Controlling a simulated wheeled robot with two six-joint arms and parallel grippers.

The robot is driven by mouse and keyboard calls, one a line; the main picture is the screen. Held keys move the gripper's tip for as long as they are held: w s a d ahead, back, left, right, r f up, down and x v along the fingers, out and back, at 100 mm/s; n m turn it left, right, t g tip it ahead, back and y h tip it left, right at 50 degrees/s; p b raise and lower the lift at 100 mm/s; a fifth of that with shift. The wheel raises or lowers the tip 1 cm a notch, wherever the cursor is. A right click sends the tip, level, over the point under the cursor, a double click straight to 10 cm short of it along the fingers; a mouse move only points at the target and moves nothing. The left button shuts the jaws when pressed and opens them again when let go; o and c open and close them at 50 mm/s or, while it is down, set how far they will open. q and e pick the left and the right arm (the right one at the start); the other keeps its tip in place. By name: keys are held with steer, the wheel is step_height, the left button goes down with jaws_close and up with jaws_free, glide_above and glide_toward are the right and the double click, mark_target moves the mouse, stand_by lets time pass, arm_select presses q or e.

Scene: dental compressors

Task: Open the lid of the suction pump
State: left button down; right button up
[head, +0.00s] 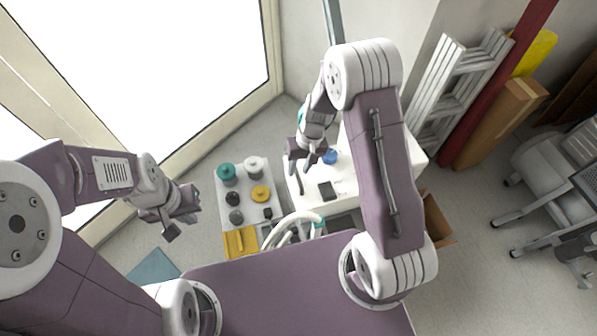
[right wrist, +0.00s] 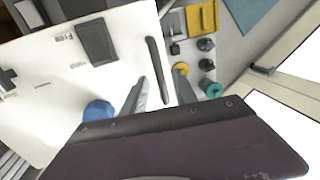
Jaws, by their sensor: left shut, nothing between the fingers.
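The suction pump is a white unit with a flat white top (head: 345,181), in the middle of the head view. A dark bar-shaped handle (head: 299,182) runs along its left side; it also shows in the right wrist view (right wrist: 157,70). The lid looks closed. My right gripper (head: 302,165) is above the handle's far end. In the right wrist view its fingers (right wrist: 160,92) are spread, with the handle's end between them in the picture; I cannot tell whether they touch it. My left gripper (head: 172,233) is shut and empty, far left of the pump.
A blue knob (head: 329,156) and a dark panel (head: 326,190) are on the white top. A grey base (head: 236,212) with several coloured knobs and a yellow block (head: 240,241) stands left of the pump. A cardboard box (head: 437,222) is to the right. White hoses (head: 290,226) curve in front.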

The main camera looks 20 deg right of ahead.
steer(key=shift+a+f, duration=0.1)
steer(key=shift+f, duration=0.4)
jaws_close()
stand_by(1.1)
